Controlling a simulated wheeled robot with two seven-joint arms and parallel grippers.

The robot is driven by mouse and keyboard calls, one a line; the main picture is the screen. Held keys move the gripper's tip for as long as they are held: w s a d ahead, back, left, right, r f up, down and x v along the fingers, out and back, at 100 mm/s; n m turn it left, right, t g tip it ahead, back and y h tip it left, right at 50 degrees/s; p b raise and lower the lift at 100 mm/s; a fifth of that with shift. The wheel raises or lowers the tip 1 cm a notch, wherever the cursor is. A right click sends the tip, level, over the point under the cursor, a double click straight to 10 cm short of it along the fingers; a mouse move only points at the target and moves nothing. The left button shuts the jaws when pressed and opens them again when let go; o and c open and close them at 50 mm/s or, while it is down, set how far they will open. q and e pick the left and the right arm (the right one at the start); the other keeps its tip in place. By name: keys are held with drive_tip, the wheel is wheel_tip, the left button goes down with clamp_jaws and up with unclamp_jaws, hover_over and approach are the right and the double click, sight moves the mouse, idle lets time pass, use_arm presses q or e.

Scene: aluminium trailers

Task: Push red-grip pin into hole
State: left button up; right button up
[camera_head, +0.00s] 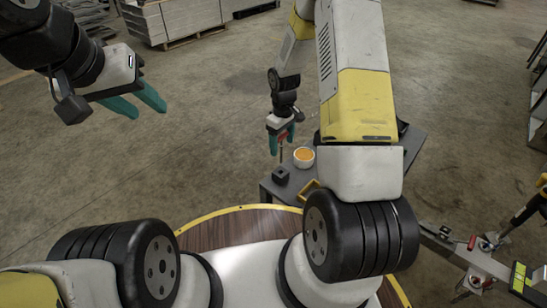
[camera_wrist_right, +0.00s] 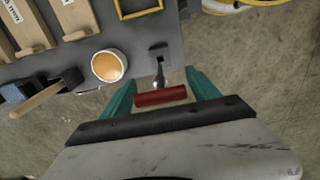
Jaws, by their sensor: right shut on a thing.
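My right gripper (camera_head: 281,138) is shut on the red grip of a metal pin (camera_wrist_right: 160,96). In the right wrist view the red grip lies crosswise between the two teal fingers. The pin's shaft points down towards a small black block (camera_head: 281,174) on the grey table, which also shows in the right wrist view (camera_wrist_right: 158,49). The shaft's lower end is at or just above the block; I cannot tell whether it is in the hole. My left gripper (camera_head: 136,101) is empty, its teal fingers apart, in the air at the upper left.
A white bowl with orange contents (camera_head: 303,157) stands on the grey table (camera_wrist_right: 187,45) beside the block. A mallet (camera_wrist_right: 45,96), wooden pieces (camera_wrist_right: 78,16) and a yellow frame (camera_wrist_right: 139,9) lie nearby. The block is close to the table's edge. Bare concrete floor lies beyond.

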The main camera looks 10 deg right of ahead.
sight(281, 162)
wheel_tip(281, 162, down, 10)
drive_tip(key=shift+r, duration=0.2)
idle(0.3)
drive_tip(key=shift+f, duration=0.1)
drive_tip(key=shift+f, duration=0.15)
drive_tip(key=o, duration=1.4)
